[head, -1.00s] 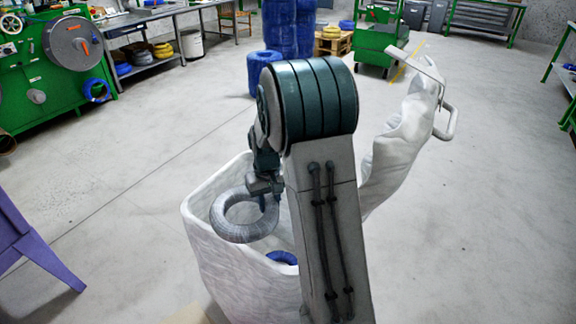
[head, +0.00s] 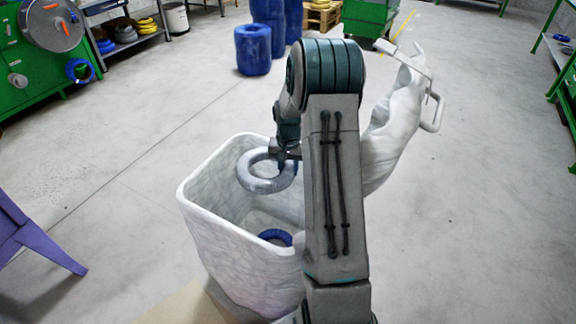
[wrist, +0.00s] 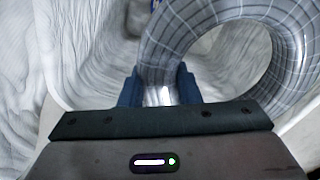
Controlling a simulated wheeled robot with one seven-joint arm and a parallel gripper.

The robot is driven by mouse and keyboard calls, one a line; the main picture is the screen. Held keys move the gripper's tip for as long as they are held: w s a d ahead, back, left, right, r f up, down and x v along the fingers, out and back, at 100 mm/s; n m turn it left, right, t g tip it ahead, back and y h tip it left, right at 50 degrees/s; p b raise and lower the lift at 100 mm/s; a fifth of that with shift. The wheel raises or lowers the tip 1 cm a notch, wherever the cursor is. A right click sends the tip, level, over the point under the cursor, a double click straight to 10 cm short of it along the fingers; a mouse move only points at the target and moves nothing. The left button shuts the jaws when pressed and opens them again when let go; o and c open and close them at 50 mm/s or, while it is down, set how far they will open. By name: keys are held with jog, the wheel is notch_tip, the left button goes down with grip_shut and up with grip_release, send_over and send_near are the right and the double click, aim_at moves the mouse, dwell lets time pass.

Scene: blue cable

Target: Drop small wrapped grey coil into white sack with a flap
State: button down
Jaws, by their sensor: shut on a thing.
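The wrapped grey coil (head: 262,183) hangs from my gripper (head: 284,158) over the open mouth of the white sack. In the wrist view the coil (wrist: 225,30) shows its wrap lines, and my gripper (wrist: 160,92) has its two blue fingers shut on the coil's rim. The white sack (head: 222,222) stands upright and open, with its flap (head: 398,125) raised at the right behind my arm. The sack's right side is hidden by my arm. White sack wall also fills the left of the wrist view (wrist: 50,50).
A blue coil (head: 276,237) lies inside the sack. A purple stand (head: 35,240) is at the left. Blue drums (head: 253,50) and a green machine (head: 40,60) stand further back. The grey floor around the sack is mostly clear.

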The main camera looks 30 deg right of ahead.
jog(key=shift+f+b, duration=0.65)
jog(key=shift+f, duration=0.75)
jog(key=c, duration=1)
grip_release()
notch_tip(320, 180, up, 14)
jog(key=p, duration=0.2)
jog(key=shift+f, duration=0.1)
